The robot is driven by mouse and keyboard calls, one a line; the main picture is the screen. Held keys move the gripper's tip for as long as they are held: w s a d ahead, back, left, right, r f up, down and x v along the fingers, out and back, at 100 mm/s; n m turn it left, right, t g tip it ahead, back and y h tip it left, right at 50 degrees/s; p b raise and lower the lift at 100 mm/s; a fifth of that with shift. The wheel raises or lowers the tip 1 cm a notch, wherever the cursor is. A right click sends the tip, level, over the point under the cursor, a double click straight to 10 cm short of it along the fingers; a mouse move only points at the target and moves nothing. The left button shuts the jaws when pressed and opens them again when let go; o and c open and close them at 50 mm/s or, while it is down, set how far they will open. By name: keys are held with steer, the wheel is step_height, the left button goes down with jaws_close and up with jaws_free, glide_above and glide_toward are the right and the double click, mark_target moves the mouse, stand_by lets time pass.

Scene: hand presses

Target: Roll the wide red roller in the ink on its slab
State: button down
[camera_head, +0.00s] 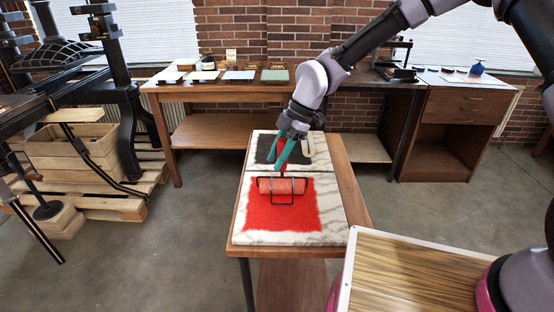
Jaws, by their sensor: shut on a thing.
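The wide red roller (281,186) lies crosswise over the patch of red ink (280,214), near the patch's far edge. Its black wire frame shows around it. The red ink covers much of the near marble slab (327,232). My gripper (283,166) reaches down from the upper right and is shut on the roller's handle, just above and behind the roller. The fingers hide most of the handle. I cannot tell whether the roller touches the ink.
A second slab with dark ink (264,150) and a pale-handled tool (307,146) lies just behind on the same wooden table (357,207). A wooden-topped surface (400,275) stands at the front right. A big press (120,100) stands left; a bench (215,88) stands at the back.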

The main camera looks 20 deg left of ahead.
steer(key=s+d, duration=0.3)
steer(key=s, duration=0.7)
steer(key=shift+s+d, duration=0.2)
steer(key=shift+s, duration=0.2)
stand_by(2.0)
step_height(320, 180, up, 5)
stand_by(0.8)
stand_by(0.4)
